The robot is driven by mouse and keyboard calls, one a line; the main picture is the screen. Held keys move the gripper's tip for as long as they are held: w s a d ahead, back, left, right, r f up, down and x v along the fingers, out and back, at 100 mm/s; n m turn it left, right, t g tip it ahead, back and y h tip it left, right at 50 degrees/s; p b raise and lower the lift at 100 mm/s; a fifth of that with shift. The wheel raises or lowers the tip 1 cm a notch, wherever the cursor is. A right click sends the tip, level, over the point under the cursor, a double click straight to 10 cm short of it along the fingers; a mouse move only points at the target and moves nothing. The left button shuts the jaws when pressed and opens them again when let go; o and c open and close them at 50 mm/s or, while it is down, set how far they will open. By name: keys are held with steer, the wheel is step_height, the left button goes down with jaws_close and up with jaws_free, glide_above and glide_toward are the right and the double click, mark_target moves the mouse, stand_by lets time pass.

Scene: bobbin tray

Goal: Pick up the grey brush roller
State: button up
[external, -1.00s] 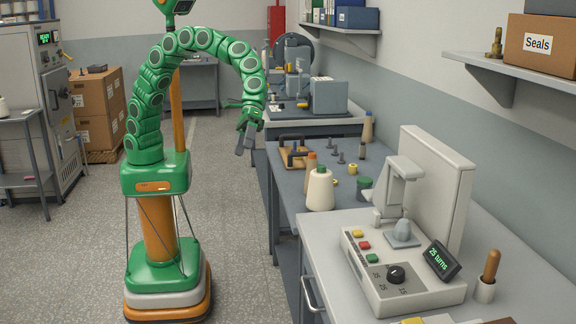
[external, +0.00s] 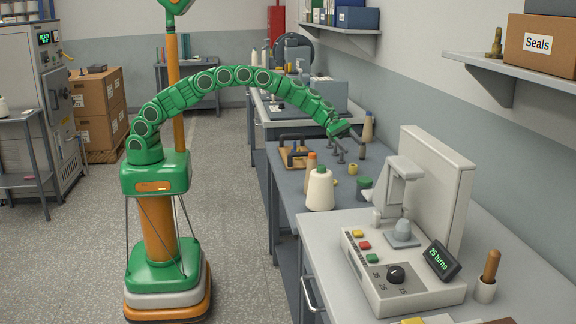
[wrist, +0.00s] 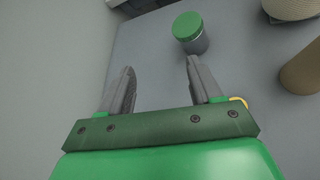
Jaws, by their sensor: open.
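My gripper (external: 350,150) is over the grey bench, among small dark grey upright pieces in the external view. Its fingers overlap these pieces, and I cannot tell which one is the grey brush roller. In the wrist view my gripper (wrist: 160,80) is open, with two grey fingers apart and only bare bench visible between them. No brush roller is visible there; the area under the gripper body is hidden.
A green-lidded grey jar (wrist: 190,30) stands just beyond the fingertips; it also shows in the external view (external: 364,188). A cream cone spool (external: 320,190), an orange-topped spool (external: 311,172) and a small yellow bobbin (external: 352,169) stand nearby. The winding machine (external: 430,190) is nearer the camera.

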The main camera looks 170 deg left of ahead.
steer(key=s+a+f+n+g+y, duration=0.1)
steer(key=s+a+f+n, duration=0.15)
steer(key=s, duration=0.55)
steer(key=s+a+f+n+y, duration=0.2)
steer(key=s+a+f, duration=0.15)
steer(key=s, duration=0.45)
steer(key=n+g+y, duration=0.2)
steer(key=n+y, duration=0.1)
steer(key=n, duration=0.3)
glide_toward(363, 147)
steer(key=a, duration=0.1)
steer(key=s+a+f, duration=0.1)
steer(key=shift+a+f, duration=0.15)
steer(key=shift+a, duration=0.25)
steer(key=shift+x, duration=1)
steer(key=shift+w+a+f, duration=0.55)
steer(key=shift+w+a, duration=0.15)
steer(key=shift+w, duration=0.1)
steer(key=shift+w+a+f, duration=0.25)
steer(key=shift+w+a, duration=0.15)
steer(key=shift+w, duration=0.1)
steer(key=shift+x, duration=1.05)
steer(key=shift+r, duration=0.1)
steer(key=shift+c, duration=0.4)
steer(key=c, duration=1)
